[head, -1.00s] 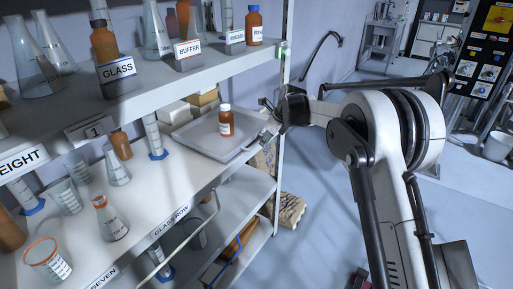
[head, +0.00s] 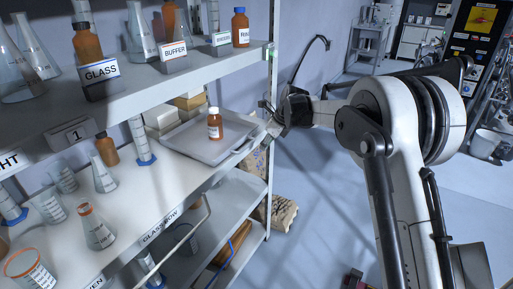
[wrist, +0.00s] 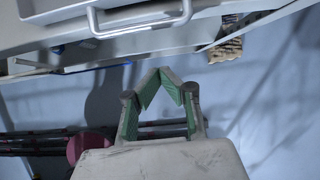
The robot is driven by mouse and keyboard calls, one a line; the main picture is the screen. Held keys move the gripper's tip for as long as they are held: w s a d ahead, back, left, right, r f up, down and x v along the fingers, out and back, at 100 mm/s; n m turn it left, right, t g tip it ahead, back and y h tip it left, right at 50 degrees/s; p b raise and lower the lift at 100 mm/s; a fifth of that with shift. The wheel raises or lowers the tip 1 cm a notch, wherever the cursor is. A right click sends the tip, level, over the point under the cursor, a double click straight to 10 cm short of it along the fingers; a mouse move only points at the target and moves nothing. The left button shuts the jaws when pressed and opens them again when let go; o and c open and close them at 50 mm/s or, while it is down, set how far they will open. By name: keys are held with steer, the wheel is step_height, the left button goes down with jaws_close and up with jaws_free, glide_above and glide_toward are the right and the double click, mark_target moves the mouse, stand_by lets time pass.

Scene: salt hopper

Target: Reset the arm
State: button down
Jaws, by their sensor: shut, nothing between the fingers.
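My gripper (wrist: 165,76) shows in the wrist view with its two green-padded fingers angled in and their tips meeting. It is shut and empty. In the head view my arm reaches left toward the shelf, and its end is beside the right edge of the grey tray (head: 190,147). The fingers are hard to make out there. An amber bottle with a white cap (head: 215,128) stands upright on the tray. In the wrist view a metal handle (wrist: 140,24) and the shelf edge lie beyond the fingertips, apart from them.
The shelf unit (head: 150,190) holds several flasks, cylinders and amber bottles. A BUFFER label (head: 173,50) is on the upper shelf. A patterned sack (head: 284,213) lies on the floor by the shelf. Open floor (head: 330,200) lies between shelf and arm. A dark control panel (head: 478,35) stands at the back right.

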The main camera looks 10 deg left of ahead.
steer(key=s+d+r+n+t+h, duration=0.1)
steer(key=s+d+r+n, duration=0.1)
steer(key=s+d+r, duration=0.45)
steer(key=s+d+r+n, duration=0.3)
steer(key=d+r, duration=0.4)
steer(key=r, duration=0.3)
steer(key=s+d+r+n+t+h, duration=0.15)
steer(key=s+d+r+n, duration=0.3)
steer(key=s+d, duration=0.7)
steer(key=s+d+f+n+t, duration=0.1)
steer(key=s+d+n, duration=0.3)
steer(key=s, duration=0.4)
steer(key=s+d+f+n+t+h, duration=0.1)
steer(key=s+d+f+n, duration=0.3)
steer(key=s, duration=0.5)
steer(key=s+d+f+n+t+h, duration=0.1)
steer(key=s+d+f+n, duration=0.2)
steer(key=s, duration=0.5)
steer(key=shift+s+d+f+n, duration=0.25)
steer(key=shift+d+n, duration=0.2)
steer(key=shift+d, duration=0.35)
